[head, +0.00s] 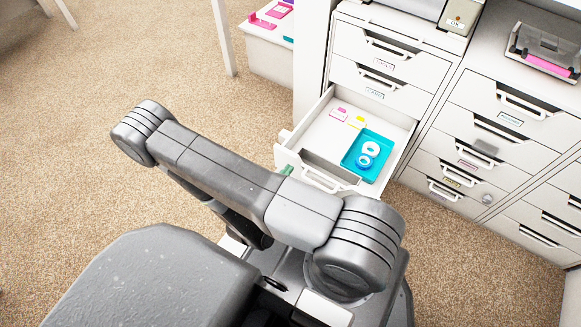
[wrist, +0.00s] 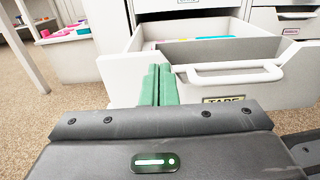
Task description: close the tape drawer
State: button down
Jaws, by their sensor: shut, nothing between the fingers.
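The tape drawer (head: 322,122) is pulled out of the white cabinet in the head view. Inside it lie a teal tray (head: 350,160) with white tape rolls (head: 368,154), and a pink and a yellow item. In the wrist view the drawer front (wrist: 128,80) has a white handle (wrist: 228,74) and a label reading TAPE (wrist: 224,100). My gripper (wrist: 159,72) is shut and empty, its green fingers in front of the drawer front, left of the handle. I cannot tell whether they touch it. In the head view my arm hides most of the gripper.
Closed drawers (head: 378,52) sit above the open one. More closed drawers (head: 480,150) stand to the right. A white open bin or drawer (head: 268,58) with pink items is at the back left, near a white table leg (head: 222,38). The carpet (head: 150,60) on the left is clear.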

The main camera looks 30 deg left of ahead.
jog(key=shift+w+d, duration=0.15)
jog(key=shift+w, duration=1.15)
jog(key=shift+w, duration=0.1)
